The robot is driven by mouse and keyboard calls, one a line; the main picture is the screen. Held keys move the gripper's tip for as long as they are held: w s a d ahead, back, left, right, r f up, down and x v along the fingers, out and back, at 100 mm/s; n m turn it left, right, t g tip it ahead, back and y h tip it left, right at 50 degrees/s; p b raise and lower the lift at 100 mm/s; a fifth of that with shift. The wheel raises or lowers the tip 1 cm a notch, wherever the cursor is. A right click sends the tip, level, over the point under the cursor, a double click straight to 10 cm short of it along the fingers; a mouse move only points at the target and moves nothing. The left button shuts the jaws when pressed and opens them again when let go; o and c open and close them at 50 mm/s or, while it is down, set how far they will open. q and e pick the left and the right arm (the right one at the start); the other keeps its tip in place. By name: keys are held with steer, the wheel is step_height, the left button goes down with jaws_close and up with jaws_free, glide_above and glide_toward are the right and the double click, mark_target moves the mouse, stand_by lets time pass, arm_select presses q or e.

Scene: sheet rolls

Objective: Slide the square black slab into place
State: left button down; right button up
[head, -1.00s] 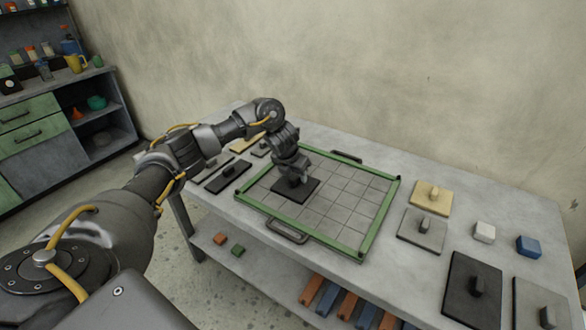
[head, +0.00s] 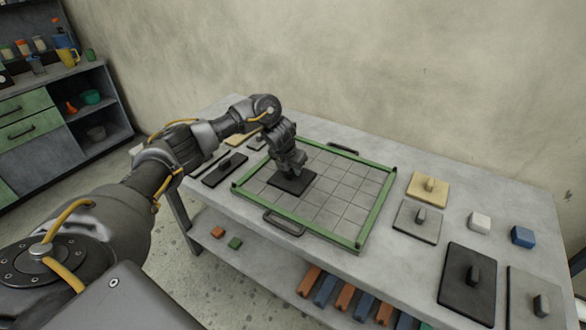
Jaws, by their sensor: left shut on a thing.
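The square black slab (head: 291,181) lies flat in the green-framed tray (head: 369,221), on the grid cells toward its left side. My left gripper (head: 289,170) is over the slab, shut on its knob, which the fingers hide. The tray has a grid of grey cells; most cells to the right of the slab are bare. I cannot tell whether the slab touches the tray floor or lines up exactly with the cells. My right gripper is not in view.
Right of the tray are a yellow slab (head: 428,188), a grey slab (head: 417,222), a large black slab (head: 467,284), another grey slab (head: 533,302), a white block (head: 479,222) and a blue block (head: 522,237). A black slab (head: 225,169) lies left of the tray.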

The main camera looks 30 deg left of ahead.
mark_target(282, 175)
arm_select(q)
steer(key=shift+s+a, duration=0.1)
steer(key=shift+a, duration=0.05)
steer(key=shift+s+a+p, duration=0.55)
steer(key=shift+s+a, duration=0.9)
steer(key=shift+s, duration=0.1)
steer(key=shift+s+a, duration=1.55)
steer(key=shift+s, duration=0.15)
steer(key=c, duration=1.3)
jaws_free()
steer(key=shift+s+a, duration=0.1)
steer(key=shift+s, duration=0.05)
steer(key=shift+o, duration=0.2)
steer(key=shift+r, duration=0.1)
